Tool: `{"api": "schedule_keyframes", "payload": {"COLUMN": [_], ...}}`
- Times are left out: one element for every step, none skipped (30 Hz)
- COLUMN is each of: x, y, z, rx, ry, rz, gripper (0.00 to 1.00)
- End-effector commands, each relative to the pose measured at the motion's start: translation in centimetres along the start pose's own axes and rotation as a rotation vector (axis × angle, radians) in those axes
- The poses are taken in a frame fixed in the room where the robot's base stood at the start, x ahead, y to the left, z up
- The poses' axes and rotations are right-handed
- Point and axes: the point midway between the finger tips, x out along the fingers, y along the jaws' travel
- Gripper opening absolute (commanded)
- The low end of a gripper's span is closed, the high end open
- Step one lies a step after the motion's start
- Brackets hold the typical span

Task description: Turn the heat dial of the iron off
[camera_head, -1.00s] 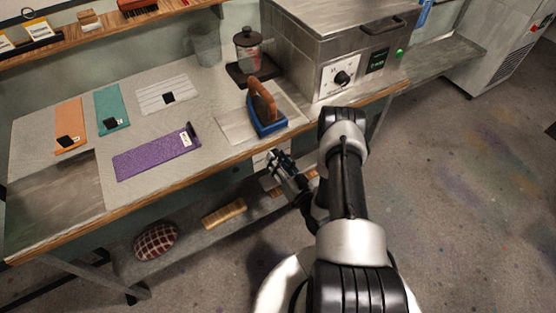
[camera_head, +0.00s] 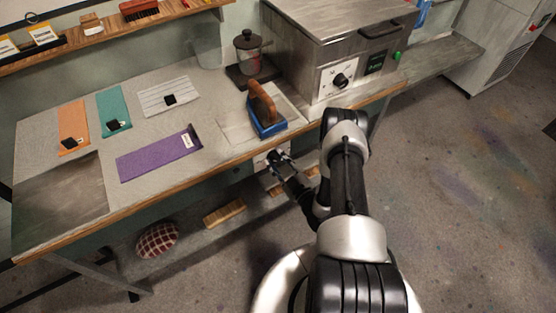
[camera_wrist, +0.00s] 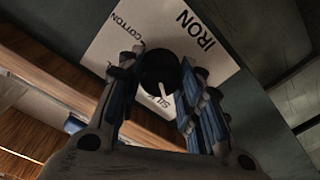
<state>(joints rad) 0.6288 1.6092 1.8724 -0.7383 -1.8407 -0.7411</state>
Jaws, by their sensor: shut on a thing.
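The iron's dial panel is a white plate (camera_wrist: 190,32) marked IRON, COTTON and partly hidden SILK; it sits under the bench edge and also shows in the head view (camera_head: 262,160). The black heat dial (camera_wrist: 158,70) with a white pointer line is between my fingers. The pointer is aimed near the SILK lettering. My gripper (camera_wrist: 160,88) is shut on the dial; it also shows in the head view (camera_head: 279,158). The blue iron (camera_head: 267,118) with a brown handle rests on a pale pad on the bench. The OFF marking is not visible.
The wooden bench edge (camera_head: 200,175) runs just above my gripper. A steel heater box (camera_head: 310,60) with its own dial stands at the back right. A lower shelf holds a brush (camera_head: 225,213) and a checked cushion (camera_head: 157,239). Colored cloth swatches lie on the bench.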

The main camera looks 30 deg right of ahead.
Motion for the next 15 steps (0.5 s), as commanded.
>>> {"api": "schedule_keyframes", "payload": {"x": [0.09,0.09,0.1,0.1,0.11,0.11,0.11,0.11,0.1,0.1,0.09,0.09,0.09,0.09,0.09], "y": [0.19,0.2,0.22,0.23,0.24,0.24,0.24,0.24,0.24,0.23,0.23,0.22,0.21,0.21,0.21], "z": [-0.19,-0.19,-0.21,-0.22,-0.22,-0.23,-0.24,-0.24,-0.24,-0.25,-0.24,-0.25,-0.25,-0.25,-0.25], "rx": [-0.047,-0.076,-0.113,-0.142,-0.171,-0.208,-0.237,-0.266,-0.303,-0.332,-0.36,-0.397,-0.425,-0.452,-0.488], "ry": [0.002,0.001,0.0,-0.001,-0.001,-0.002,-0.003,-0.004,-0.006,-0.007,-0.008,-0.009,-0.01,-0.011,-0.012], "rz": [0.0,0.0,-0.001,-0.002,-0.003,-0.004,-0.005,-0.006,-0.007,-0.008,-0.009,-0.011,-0.012,-0.013,-0.014], "gripper": [0.1,0.1,0.1,0.1,0.1,0.1,0.1,0.1,0.1,0.1,0.1,0.1,0.1,0.1,0.1]}}
